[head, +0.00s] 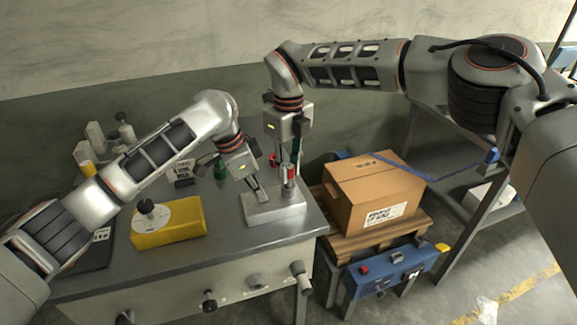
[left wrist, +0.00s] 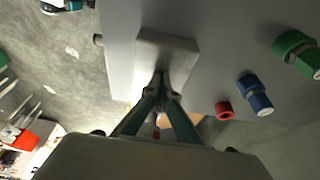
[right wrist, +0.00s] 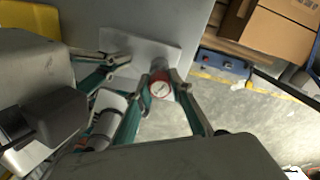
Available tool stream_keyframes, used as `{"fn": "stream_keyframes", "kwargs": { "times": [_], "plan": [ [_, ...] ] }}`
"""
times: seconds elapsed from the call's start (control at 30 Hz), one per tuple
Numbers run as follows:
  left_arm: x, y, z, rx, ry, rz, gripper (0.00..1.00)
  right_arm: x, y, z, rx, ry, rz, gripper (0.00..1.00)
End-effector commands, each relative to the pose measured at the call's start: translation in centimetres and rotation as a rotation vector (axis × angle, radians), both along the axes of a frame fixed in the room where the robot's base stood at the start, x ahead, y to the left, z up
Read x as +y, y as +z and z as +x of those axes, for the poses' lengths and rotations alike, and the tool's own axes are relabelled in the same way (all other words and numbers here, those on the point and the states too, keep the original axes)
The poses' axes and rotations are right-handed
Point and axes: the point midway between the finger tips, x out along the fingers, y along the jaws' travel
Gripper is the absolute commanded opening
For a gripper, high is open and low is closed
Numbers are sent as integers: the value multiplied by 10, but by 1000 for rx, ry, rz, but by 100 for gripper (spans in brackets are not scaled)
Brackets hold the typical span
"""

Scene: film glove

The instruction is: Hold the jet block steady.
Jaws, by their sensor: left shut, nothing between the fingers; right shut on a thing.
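The jet block (head: 262,217) is a pale grey flat block on the table near its right edge. My left gripper (head: 263,197) is shut and empty, its fingertips at the block's left part; contact is unclear. The left wrist view shows the block (left wrist: 178,48) just beyond the closed fingertips (left wrist: 160,84). My right gripper (head: 290,172) is shut on a small upright red-banded gauge piece (head: 290,174) over the block. Whether the piece is seated is unclear.
A yellow case (head: 185,222) with a pale disc lies left on the table. A green fitting (head: 220,171) and a red ring (head: 272,159) lie behind the grippers; a blue fitting (left wrist: 255,95) shows too. A cardboard box (head: 372,195) stands on a pallet beyond the right edge.

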Motion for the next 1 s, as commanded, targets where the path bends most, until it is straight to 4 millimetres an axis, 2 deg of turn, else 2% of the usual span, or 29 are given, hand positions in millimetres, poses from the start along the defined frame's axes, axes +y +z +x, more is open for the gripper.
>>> {"fn": "stream_keyframes", "kwargs": {
  "times": [0.03, 0.87, 0.9, 0.93, 1.0],
  "plan": [
    [2, -9, -3, 10, 0, 11, 0, 0, -2, 0, 0, 0, 0, 0],
    [3, -9, -3, 10, 0, 11, 0, 0, -21, 0, 0, 0, 0, 0],
    [3, -9, -3, 10, 0, 11, 0, 0, -20, 0, 0, 0, 0, 32],
    [3, -9, -2, 10, 0, 11, 0, 0, -20, 0, 0, 0, 0, 39],
    [3, -9, -2, 11, 1, 11, 0, 0, -20, 0, 0, 0, 0, 41]
  ]
}}
